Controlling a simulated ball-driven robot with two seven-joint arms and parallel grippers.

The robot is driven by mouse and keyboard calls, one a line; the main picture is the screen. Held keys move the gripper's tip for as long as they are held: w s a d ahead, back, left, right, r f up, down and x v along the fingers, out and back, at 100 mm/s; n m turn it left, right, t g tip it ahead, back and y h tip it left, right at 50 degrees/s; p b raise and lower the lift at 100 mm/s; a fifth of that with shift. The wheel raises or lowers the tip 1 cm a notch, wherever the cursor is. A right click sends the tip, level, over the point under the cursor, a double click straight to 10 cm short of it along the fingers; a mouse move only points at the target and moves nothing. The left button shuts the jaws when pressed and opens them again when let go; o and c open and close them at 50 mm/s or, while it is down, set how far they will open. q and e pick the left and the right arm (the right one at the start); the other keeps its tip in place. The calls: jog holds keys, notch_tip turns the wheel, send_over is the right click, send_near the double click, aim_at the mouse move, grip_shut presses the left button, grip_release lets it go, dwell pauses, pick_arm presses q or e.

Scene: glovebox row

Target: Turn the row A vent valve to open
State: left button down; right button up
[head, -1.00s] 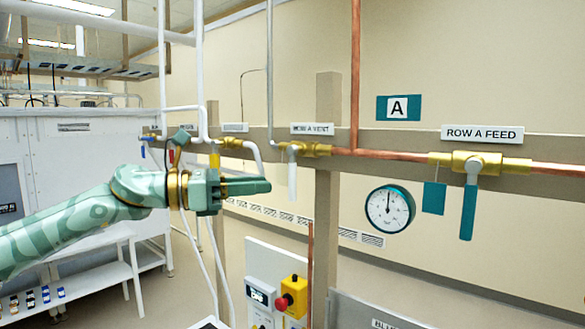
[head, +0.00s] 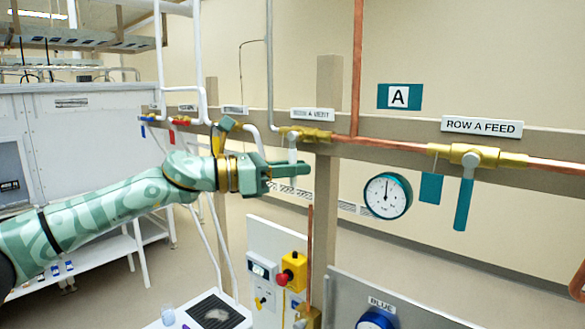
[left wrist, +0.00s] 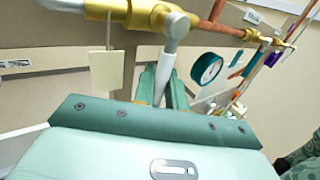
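The row A vent valve (head: 306,134) is a brass body on the pipe under the ROW A VENT label (head: 311,115). Its pale handle (head: 292,154) hangs down, across the pipe run. The valve body also shows at the top of the left wrist view (left wrist: 130,12), with the handle (left wrist: 172,50) coming down to the fingers. My left gripper (head: 292,178) is at the handle's lower part, with green fingers beside it; the handle's lower end is hidden. Whether the fingers press on it is unclear. My right gripper is not in view.
To the right, the ROW A FEED valve (head: 475,157) has a teal handle, with a gauge (head: 388,195) left of it. Below are a yellow box with a red button (head: 293,270) and a blue round part (head: 375,319). Other small valves (head: 180,121) sit left along the rail.

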pick_arm(q)
jog(key=shift+s+d+r+n+t+h+b, duration=0.2)
jog(key=shift+s+d+n+t+h+b, duration=0.25)
jog(key=shift+n+b, duration=0.65)
jog(key=shift+s+d+r+n+t+h+b, duration=0.2)
jog(key=shift+d+n+t+h+b, duration=0.3)
jog(key=shift+n+b, duration=0.65)
jog(key=shift+s+d+r+n+t+h+b, duration=0.2)
jog(key=shift+s+d+n+t+h+b, duration=0.25)
jog(key=shift+n+b, duration=0.65)
jog(key=shift+w+n+t, duration=0.1)
jog(key=shift+n+t, duration=0.15)
jog(key=shift+t, duration=0.05)
jog(key=shift+a, duration=0.1)
jog(key=c, duration=1.5)
grip_release()
jog(key=shift+f, duration=0.1)
